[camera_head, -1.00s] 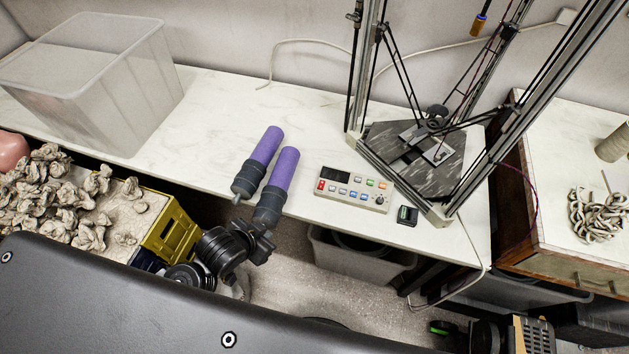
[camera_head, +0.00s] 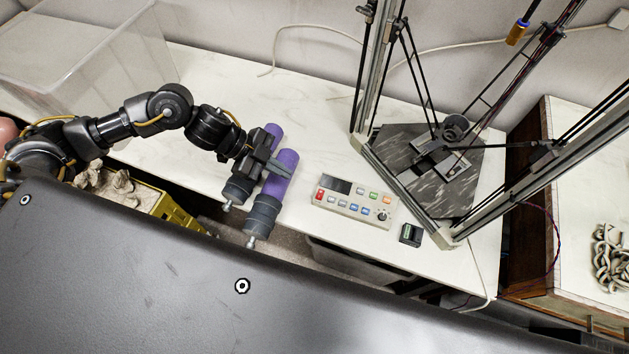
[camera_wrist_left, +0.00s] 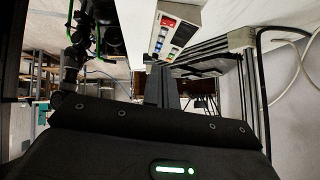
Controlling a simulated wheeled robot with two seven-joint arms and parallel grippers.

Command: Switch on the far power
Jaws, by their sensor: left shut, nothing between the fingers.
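A pale control panel (camera_head: 350,203) lies on the white bench, with a dark display, a red button, several coloured buttons and a round black knob. A small black box (camera_head: 410,234) with a greenish face sits to its right, by the printer's front corner. I cannot tell which one is the far power. My left gripper (camera_head: 287,170) is shut and empty, above the purple cylinders and left of the panel, apart from it. In the left wrist view the shut fingers (camera_wrist_left: 161,78) point towards the panel (camera_wrist_left: 176,32). My right gripper is not in view.
Two purple cylinders with dark ends (camera_head: 283,172) lie under my left gripper. A delta printer (camera_head: 452,205) stands at the back right. A clear bin (camera_head: 90,50) is at the left, a yellow crate (camera_head: 178,212) below it. Bench behind the panel is clear.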

